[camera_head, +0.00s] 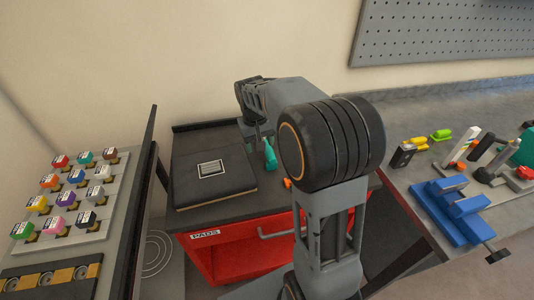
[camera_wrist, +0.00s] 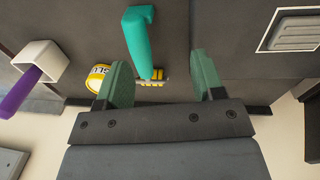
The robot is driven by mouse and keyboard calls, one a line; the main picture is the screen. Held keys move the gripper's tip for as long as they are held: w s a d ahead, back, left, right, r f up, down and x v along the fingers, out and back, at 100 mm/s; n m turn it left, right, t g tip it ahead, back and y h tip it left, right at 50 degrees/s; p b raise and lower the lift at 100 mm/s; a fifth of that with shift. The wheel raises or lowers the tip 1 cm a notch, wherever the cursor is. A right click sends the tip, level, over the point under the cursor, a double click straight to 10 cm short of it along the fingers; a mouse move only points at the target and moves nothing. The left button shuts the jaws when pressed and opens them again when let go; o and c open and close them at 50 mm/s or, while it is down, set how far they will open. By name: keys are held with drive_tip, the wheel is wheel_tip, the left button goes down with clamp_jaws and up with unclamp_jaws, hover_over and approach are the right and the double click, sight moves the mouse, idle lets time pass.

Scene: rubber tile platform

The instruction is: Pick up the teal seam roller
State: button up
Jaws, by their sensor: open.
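The teal seam roller shows in the wrist view as a teal handle (camera_wrist: 138,40) with a yellowish ribbed end partly seen near my left finger. My gripper (camera_wrist: 160,68) is open, its two green fingers apart with nothing visibly clamped. The handle lies ahead of the fingers, left of the middle of the gap; I cannot tell the height between them. In the head view the teal roller (camera_head: 270,154) is on the dark top of the red cart, beside my arm, which hides part of that area.
A black slab with a pale label (camera_head: 212,169) lies left of the roller on the red cart (camera_head: 222,257). In the wrist view, a yellow round item (camera_wrist: 97,77) and a purple-handled tool (camera_wrist: 22,92) are at left. Coloured bottles (camera_head: 76,176) stand left; a cluttered bench (camera_head: 420,190) stands right.

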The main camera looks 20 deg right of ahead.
sight(267, 146)
drive_tip(key=w+d+r+h, duration=0.1)
drive_tip(key=w+d+r, duration=0.25)
drive_tip(key=w, duration=0.35)
drive_tip(key=shift+m+g, duration=0.3)
drive_tip(key=shift+m, duration=0.2)
drive_tip(key=f, duration=0.4)
drive_tip(key=d+f, duration=0.1)
drive_tip(key=f, duration=0.1)
drive_tip(key=shift+s+f+b, duration=0.25)
drive_tip(key=shift+s+b, duration=0.1)
drive_tip(key=shift+d+f, duration=0.2)
drive_tip(key=shift+f, duration=0.9)
drive_tip(key=shift+d+f, duration=0.15)
drive_tip(key=shift+f, duration=0.9)
drive_tip(key=shift+d+f, duration=0.2)
drive_tip(key=shift+f, duration=0.9)
clamp_jaws()
drive_tip(key=shift+r, duration=0.15)
